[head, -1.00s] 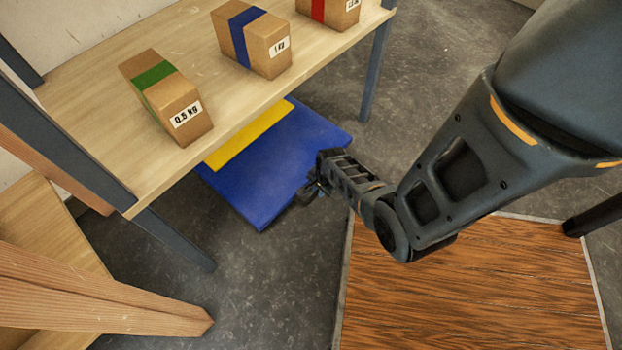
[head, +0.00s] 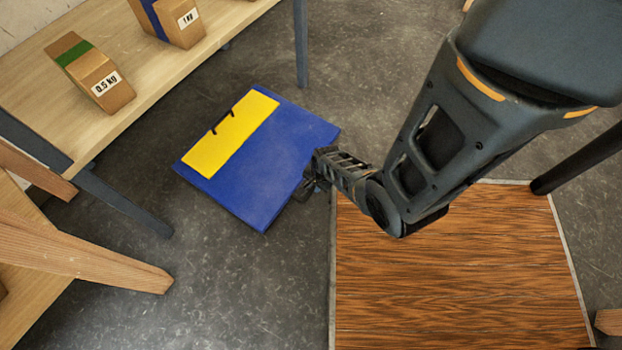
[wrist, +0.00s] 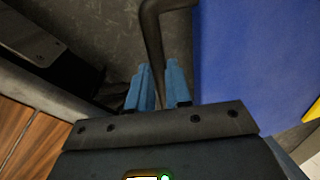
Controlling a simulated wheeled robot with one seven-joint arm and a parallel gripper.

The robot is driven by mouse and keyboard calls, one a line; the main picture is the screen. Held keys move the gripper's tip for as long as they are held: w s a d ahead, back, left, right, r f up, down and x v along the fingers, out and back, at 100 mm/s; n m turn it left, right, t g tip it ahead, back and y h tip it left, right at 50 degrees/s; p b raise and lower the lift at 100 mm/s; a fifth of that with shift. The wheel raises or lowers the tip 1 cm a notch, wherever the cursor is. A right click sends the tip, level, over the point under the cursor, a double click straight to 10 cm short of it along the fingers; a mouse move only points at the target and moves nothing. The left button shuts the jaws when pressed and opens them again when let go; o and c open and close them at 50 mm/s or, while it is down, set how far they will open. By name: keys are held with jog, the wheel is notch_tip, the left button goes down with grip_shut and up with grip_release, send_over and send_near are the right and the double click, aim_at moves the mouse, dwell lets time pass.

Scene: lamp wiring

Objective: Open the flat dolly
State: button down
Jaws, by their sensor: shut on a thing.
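The flat dolly (head: 270,160) is a thin blue board lying low at the floor, with a yellow strip (head: 215,152) along its far left side. Two small dark hook-like shapes show on the strip's edge. In the head view my gripper (head: 312,184) is at the dolly's near right edge. In the wrist view the blue fingers of my gripper (wrist: 158,78) are shut on a dark bent handle bar (wrist: 150,35), beside the dolly's blue surface (wrist: 240,60). The exact joint between handle and board is hidden.
A wooden table (head: 140,75) at the upper left bears a 0.5 kg box (head: 88,72) and a 1 kg box (head: 170,18). Its dark leg (head: 301,45) stands behind the dolly. A wooden beam (head: 90,255) juts in at the lower left. Grey floor (head: 240,290) is clear in front of the dolly.

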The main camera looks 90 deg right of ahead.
jog(key=shift+s+a, duration=0.2)
jog(key=c, duration=1.1)
grip_release()
jog(key=shift+o, duration=0.2)
notch_tip(320, 180, up, 8)
jog(key=s+p, duration=0.1)
jog(key=p, duration=0.4)
jog(key=shift+a+f, duration=0.2)
jog(key=shift+a, duration=0.15)
jog(key=shift+s, duration=0.15)
